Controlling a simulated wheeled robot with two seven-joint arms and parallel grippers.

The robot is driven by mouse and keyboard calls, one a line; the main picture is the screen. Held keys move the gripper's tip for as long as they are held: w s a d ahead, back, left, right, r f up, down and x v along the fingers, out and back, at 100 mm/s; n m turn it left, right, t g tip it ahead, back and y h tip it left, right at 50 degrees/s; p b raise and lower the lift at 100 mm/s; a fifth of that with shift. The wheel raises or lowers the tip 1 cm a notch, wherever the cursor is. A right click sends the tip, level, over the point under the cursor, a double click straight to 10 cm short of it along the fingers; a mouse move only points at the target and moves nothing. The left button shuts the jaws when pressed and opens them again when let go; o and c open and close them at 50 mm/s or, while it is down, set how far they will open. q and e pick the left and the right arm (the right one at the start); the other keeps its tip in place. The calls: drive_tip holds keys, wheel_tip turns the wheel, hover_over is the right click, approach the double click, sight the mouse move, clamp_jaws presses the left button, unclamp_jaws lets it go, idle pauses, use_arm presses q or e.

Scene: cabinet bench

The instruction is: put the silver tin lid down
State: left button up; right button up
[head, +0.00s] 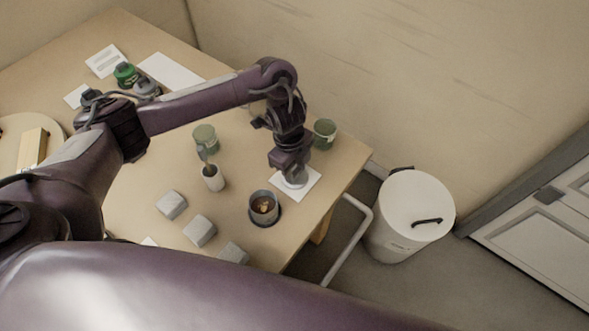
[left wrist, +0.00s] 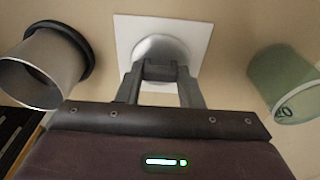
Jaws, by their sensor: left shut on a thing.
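The silver tin lid (head: 296,180) is a small round grey disc at the right end of the table, over a white square card (head: 311,190). My left gripper (head: 292,171) points down at it and is shut on it. In the left wrist view the fingertips (left wrist: 160,70) meet at the near side of the lid (left wrist: 160,46), with the white card (left wrist: 194,30) behind it. I cannot tell whether the lid touches the card. A grey tin (head: 255,214) with brown contents stands close by on a dark round base. My right gripper is not in view.
A green cup (head: 325,134) stands just behind the card. A white cup (head: 213,178), a green jar (head: 205,138) and several grey blocks (head: 200,231) are to the left. The table's right edge (head: 340,196) is near, with a white bin (head: 410,215) beyond it.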

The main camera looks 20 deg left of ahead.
use_arm(q)
drive_tip(key=shift+f, duration=0.15)
drive_tip(key=o, duration=0.9)
drive_tip(key=shift+o, duration=0.2)
